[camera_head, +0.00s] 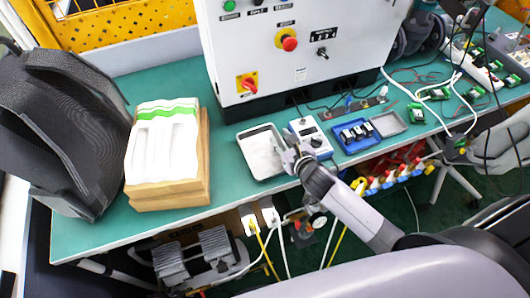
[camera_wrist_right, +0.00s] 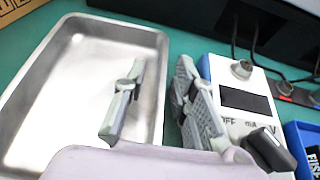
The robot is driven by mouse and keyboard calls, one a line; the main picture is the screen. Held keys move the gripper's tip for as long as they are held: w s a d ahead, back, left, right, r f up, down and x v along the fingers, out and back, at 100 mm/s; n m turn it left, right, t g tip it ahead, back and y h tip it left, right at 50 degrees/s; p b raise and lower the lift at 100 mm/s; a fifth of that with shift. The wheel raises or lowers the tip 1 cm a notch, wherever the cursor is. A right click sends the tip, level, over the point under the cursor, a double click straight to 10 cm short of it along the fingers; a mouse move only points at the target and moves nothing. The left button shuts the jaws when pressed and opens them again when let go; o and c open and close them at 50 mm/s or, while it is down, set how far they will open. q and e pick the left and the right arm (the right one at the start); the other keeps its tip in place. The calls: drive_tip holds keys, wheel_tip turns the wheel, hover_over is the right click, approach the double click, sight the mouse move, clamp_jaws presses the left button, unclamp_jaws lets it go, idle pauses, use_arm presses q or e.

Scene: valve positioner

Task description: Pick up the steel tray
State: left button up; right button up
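The steel tray (camera_head: 259,150) is a shallow, empty, shiny rectangular pan on the green bench, in front of the white control cabinet. It fills the left of the wrist view (camera_wrist_right: 75,95). My right gripper (camera_head: 289,147) is at the tray's right side. In the wrist view, my right gripper's fingers (camera_wrist_right: 160,80) are apart and straddle the tray's right rim. One finger is over the tray's inside and the other is outside it; gaps show between the fingers and the rim. Contact cannot be told. My left gripper is not in view.
A white device with a knob (camera_head: 309,137) stands close to the tray's right, beside the outer finger. A blue bin (camera_head: 347,147) and small grey tray (camera_head: 388,124) are farther right. The control cabinet (camera_head: 222,65) stands behind.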

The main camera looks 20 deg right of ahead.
clamp_jaws()
idle(0.6)
